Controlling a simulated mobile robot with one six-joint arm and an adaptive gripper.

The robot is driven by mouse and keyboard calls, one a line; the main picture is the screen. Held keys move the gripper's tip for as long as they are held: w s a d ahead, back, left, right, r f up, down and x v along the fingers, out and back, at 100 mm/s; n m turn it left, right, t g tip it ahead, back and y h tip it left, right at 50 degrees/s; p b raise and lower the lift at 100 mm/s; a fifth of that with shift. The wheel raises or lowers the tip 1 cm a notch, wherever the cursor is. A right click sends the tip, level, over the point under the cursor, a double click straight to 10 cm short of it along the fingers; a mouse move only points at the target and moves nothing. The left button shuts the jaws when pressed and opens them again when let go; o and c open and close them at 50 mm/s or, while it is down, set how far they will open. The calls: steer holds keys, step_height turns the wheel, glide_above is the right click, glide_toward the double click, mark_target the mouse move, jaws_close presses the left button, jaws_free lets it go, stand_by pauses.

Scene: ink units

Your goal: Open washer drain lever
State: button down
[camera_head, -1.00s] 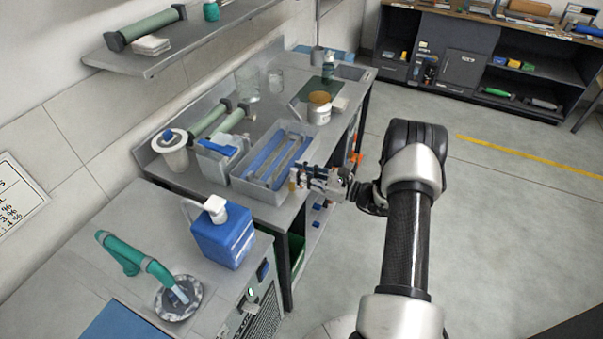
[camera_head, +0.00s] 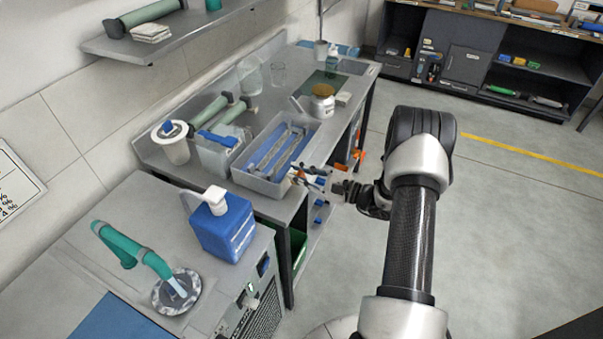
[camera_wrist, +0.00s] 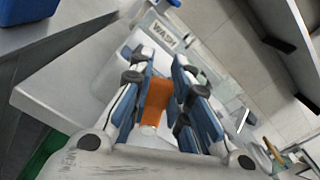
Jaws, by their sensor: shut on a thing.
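My gripper (camera_head: 306,177) is at the front right corner of a grey tray-like basin (camera_head: 262,187) with a blue inside and metal rails. In the wrist view my gripper (camera_wrist: 165,98) is shut on an orange piece (camera_wrist: 157,102), which looks like the drain lever's handle. A small white end shows below it. A label reading WASH (camera_wrist: 163,36) is on the pale surface just beyond. In the head view the fingers mostly hide the held piece. Whether the lever is turned open or closed cannot be told.
A blue jug (camera_head: 224,236) with a white top stands left of my gripper. Other orange handles (camera_head: 358,154) stick out from the bench side farther back. A white lidded bucket (camera_head: 174,147) and a jar (camera_head: 322,107) stand on the bench. The floor at right is clear.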

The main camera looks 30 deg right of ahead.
steer(key=shift+s+a+f+n+b, duration=0.3)
steer(key=shift+n+b, duration=0.3)
steer(key=shift+n, duration=0.3)
steer(key=shift+s+a+f+n+b, duration=0.15)
steer(key=shift+a+f+n+b, duration=0.15)
steer(key=shift+n+b, duration=0.45)
steer(key=shift+n, duration=0.25)
steer(key=c, duration=1.5)
jaws_free()
steer(key=shift+d, duration=0.1)
steer(key=v, duration=1.2)
